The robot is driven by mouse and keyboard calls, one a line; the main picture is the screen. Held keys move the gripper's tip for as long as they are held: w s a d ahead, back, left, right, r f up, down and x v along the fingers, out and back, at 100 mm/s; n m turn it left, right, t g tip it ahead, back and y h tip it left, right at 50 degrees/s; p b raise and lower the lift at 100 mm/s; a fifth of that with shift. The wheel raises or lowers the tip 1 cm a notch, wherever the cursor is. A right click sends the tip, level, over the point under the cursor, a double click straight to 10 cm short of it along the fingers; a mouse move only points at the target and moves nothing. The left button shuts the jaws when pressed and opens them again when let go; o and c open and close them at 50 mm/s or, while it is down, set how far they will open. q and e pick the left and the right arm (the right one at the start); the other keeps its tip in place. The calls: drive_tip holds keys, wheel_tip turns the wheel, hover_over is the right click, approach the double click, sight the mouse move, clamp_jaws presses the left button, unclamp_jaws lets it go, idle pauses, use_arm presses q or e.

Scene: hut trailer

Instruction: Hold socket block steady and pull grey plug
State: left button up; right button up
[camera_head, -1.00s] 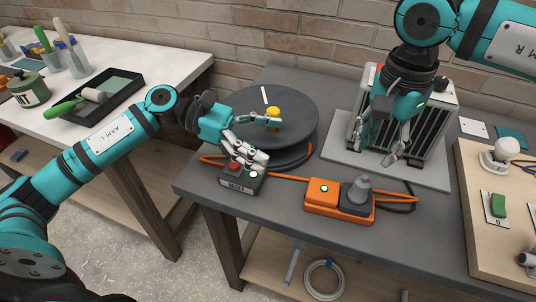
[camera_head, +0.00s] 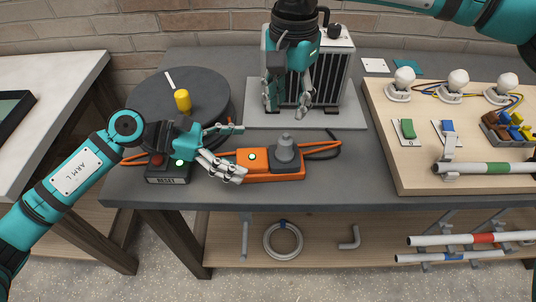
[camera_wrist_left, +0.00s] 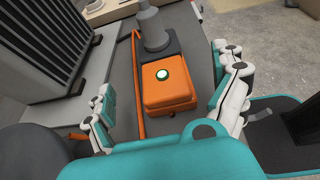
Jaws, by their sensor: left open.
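The orange socket block (camera_head: 256,168) lies on the dark grey table, with a lit green button on its left part. The grey plug (camera_head: 285,152) stands upright in its right part. In the left wrist view the block (camera_wrist_left: 170,93) lies between my open fingers, with the plug (camera_wrist_left: 152,27) beyond. My left gripper (camera_head: 238,152) is open at the block's left end, one finger behind it and the other in front. My right gripper (camera_head: 287,108) hangs open and empty, in front of the heater and behind the plug.
A black reset box (camera_head: 168,178) with a red button lies left of the block. A round dark disc (camera_head: 205,98) bears a yellow knob (camera_head: 182,100). The slatted heater (camera_head: 338,62) stands behind. A wooden board (camera_head: 400,175) with bulbs and switches lies to the right.

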sight(266, 156)
use_arm(q)
drive_tip(key=x, duration=0.7)
drive_tip(key=shift+d, duration=0.25)
